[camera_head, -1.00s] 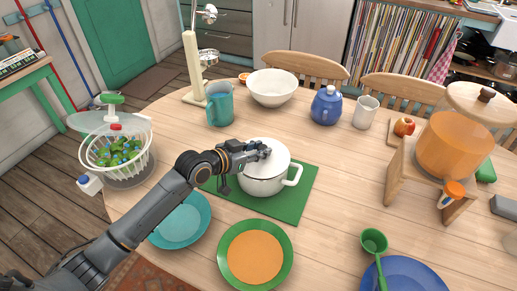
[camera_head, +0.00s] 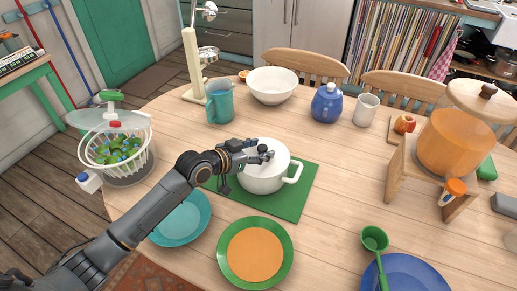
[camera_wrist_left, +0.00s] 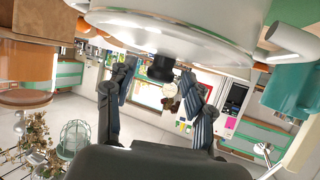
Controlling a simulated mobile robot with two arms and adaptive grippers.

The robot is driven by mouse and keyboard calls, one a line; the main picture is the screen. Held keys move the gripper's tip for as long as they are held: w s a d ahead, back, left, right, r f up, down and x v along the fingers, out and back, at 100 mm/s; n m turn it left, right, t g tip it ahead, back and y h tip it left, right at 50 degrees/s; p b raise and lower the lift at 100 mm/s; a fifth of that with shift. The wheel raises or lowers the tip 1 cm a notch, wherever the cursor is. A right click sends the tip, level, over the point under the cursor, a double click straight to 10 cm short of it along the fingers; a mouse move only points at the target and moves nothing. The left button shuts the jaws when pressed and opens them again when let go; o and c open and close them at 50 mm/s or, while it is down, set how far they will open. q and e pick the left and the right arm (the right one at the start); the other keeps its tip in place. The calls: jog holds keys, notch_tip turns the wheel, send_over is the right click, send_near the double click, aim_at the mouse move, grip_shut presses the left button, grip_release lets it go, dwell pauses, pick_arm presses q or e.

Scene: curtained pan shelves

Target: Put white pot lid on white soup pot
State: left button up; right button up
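The white soup pot (camera_head: 262,182) stands upright on a green mat (camera_head: 297,204) on the wooden table. The white pot lid (camera_head: 279,159) sits on top of the pot and looks about level. Its black knob shows in the left wrist view (camera_wrist_left: 160,68), where the lid's white face (camera_wrist_left: 165,35) fills the top. My left gripper (camera_head: 262,152) is at the knob. In the left wrist view its fingers (camera_wrist_left: 158,90) are spread on either side of the knob, with gaps between. My right gripper is in neither view.
A teal mug (camera_head: 220,103) and a white bowl (camera_head: 273,86) stand behind the pot. A teal plate (camera_head: 181,222) and a green plate (camera_head: 228,270) lie in front. A wooden stand (camera_head: 401,180) with an orange pot is at right. Bare table lies right of the mat.

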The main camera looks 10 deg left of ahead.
pick_arm(q)
jog(key=v, duration=1.2)
jog(key=shift+s+f, duration=0.1)
jog(key=shift+f, duration=0.05)
dwell(0.6)
